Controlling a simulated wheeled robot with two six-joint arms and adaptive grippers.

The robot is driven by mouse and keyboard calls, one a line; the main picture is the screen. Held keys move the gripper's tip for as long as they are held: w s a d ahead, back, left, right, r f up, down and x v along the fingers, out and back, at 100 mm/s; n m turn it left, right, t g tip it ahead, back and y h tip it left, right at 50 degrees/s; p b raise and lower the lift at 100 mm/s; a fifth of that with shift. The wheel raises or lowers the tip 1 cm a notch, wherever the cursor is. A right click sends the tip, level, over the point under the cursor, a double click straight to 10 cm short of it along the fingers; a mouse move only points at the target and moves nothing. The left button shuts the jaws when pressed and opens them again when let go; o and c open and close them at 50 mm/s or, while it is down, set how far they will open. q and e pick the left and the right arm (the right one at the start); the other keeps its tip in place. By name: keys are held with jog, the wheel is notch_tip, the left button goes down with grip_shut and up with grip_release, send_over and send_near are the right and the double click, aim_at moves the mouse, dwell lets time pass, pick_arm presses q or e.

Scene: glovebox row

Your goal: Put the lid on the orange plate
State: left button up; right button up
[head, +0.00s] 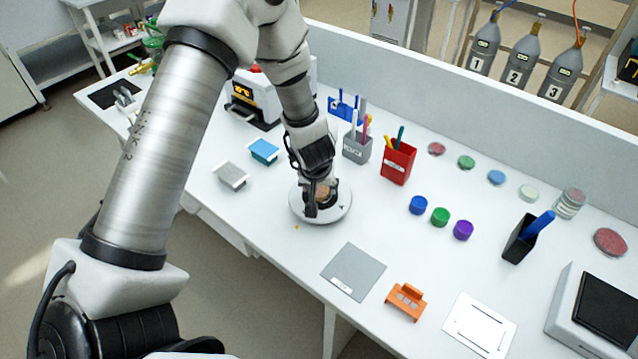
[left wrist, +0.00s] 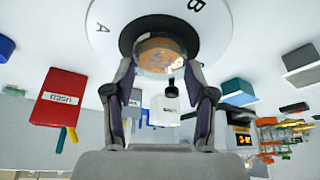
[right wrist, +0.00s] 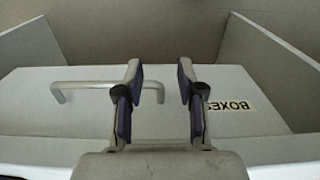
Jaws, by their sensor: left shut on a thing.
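The orange plate (left wrist: 160,46) is a small round dish on the dark centre of a white round stand (head: 335,213) marked A and B. In the head view the plate (head: 322,191) is partly hidden by my left gripper. My left gripper (left wrist: 163,72) points down over the stand, its fingers shut on a clear round lid (left wrist: 166,68) at the plate. I cannot tell whether the lid rests fully on the plate or sits just above it. My right gripper (right wrist: 158,75) is open and empty in front of a drawer marked BOXES (right wrist: 170,105).
Behind the stand are a grey pen cup (head: 357,148) and a red box (head: 398,163). Coloured caps (head: 440,217) and several dishes (head: 496,177) stand to the right. A grey mat (head: 353,271) and an orange rack (head: 405,301) lie nearer the front edge.

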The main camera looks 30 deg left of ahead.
pick_arm(q)
jog(key=shift+f, duration=0.15)
dwell(0.6)
jog(key=o, duration=0.9)
jog(key=v, duration=1.2)
jog(key=shift+w, duration=0.15)
